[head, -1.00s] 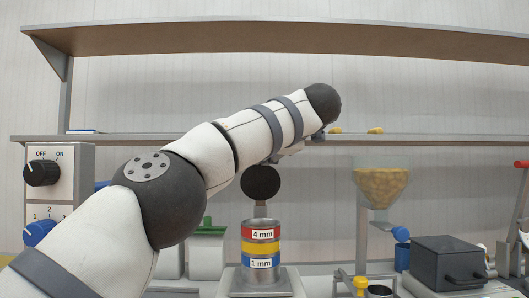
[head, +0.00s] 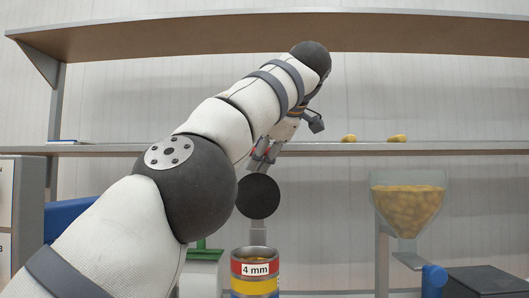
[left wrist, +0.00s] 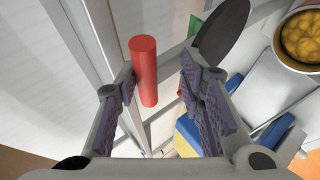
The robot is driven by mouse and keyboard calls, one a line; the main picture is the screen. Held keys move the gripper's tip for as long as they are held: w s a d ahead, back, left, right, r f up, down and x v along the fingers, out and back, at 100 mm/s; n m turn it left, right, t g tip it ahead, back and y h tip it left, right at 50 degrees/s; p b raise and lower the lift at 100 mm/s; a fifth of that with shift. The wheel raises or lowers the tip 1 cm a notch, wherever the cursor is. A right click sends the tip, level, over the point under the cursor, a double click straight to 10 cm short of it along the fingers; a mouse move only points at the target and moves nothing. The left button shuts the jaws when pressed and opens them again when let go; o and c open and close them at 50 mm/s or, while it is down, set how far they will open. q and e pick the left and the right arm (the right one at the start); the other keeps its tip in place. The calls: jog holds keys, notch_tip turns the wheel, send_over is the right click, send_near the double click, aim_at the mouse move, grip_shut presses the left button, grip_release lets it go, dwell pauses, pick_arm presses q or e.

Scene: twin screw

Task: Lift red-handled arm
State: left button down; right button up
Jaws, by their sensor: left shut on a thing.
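My left gripper (head: 262,155) is high above the bench in the head view, mostly hidden by my own arm. In the left wrist view my left gripper (left wrist: 160,95) has the red handle (left wrist: 144,70), a smooth upright cylinder, between its fingers and is shut on it. The arm that carries the handle is mostly hidden. In the head view a black disc (head: 258,196) hangs below the gripper, above an open tin (head: 255,270) with a "4 mm" label. The disc (left wrist: 222,30) and the yellow-filled tin (left wrist: 303,38) also show in the wrist view. My right gripper is out of view.
A shelf (head: 350,149) with two yellow pieces runs behind my arm, and an upper shelf (head: 420,38) hangs above. A hopper (head: 408,200) of yellow pieces stands to the right. A dark box (head: 485,280) is at the lower right.

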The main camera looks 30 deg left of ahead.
pick_arm(q)
jog(key=shift+w+a+f, duration=0.1)
jog(key=shift+w+f, duration=0.1)
jog(key=shift+f, duration=0.6)
jog(key=c, duration=1.5)
grip_release()
jog(key=shift+c, duration=0.2)
jog(key=shift+w+a, duration=0.15)
jog(key=shift+a, duration=0.05)
jog(key=shift+r, duration=0.2)
jog(key=shift+d, duration=0.1)
